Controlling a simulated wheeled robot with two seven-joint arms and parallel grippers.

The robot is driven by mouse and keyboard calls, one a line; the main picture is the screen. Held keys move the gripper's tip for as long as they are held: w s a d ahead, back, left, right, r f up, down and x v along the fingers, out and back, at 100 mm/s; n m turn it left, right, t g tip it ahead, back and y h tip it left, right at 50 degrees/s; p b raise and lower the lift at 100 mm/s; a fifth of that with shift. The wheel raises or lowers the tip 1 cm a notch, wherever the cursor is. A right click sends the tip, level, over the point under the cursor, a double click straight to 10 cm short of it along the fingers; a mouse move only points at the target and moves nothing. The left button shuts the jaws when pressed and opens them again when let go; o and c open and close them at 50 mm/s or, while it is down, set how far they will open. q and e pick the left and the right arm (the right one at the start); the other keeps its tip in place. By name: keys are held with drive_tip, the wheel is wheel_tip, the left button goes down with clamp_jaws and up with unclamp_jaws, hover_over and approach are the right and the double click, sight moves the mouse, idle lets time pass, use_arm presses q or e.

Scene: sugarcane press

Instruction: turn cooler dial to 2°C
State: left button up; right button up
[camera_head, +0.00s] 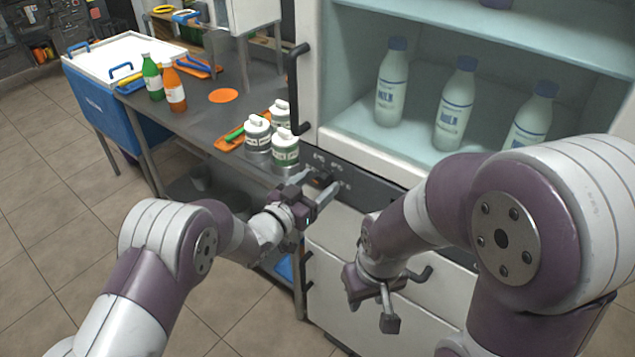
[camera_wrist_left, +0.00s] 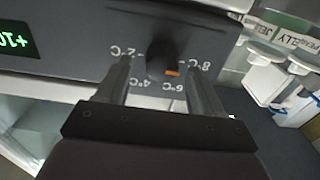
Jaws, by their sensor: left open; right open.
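The cooler dial (camera_wrist_left: 163,52) is a dark knob with an orange mark on the grey control panel (camera_wrist_left: 75,55), seen upside down in the left wrist view. The orange mark points toward the 6°C label (camera_wrist_left: 172,88). The 2°C label (camera_wrist_left: 128,50) is left of the knob, and the 8°C label (camera_wrist_left: 212,63) is right of it. My left gripper (camera_wrist_left: 160,72) is open, with one finger on each side of the knob; I cannot tell if they touch it. In the head view, the left gripper (camera_head: 322,186) is at the panel below the cooler. My right gripper (camera_head: 373,305) is open and empty, low before the drawers.
The open cooler (camera_head: 350,130) holds several milk bottles (camera_head: 392,85). White jars (camera_head: 285,150) stand on the metal table (camera_head: 195,115) close to my left gripper. A dark vertical handle (camera_head: 298,90) is above it. A green display (camera_wrist_left: 14,40) sits on the panel.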

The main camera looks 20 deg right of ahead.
use_arm(q)
drive_tip(key=shift+w+d+f, duration=0.1)
drive_tip(key=shift+w+d, duration=0.25)
drive_tip(key=c, duration=1)
drive_tip(key=shift+c, duration=0.2)
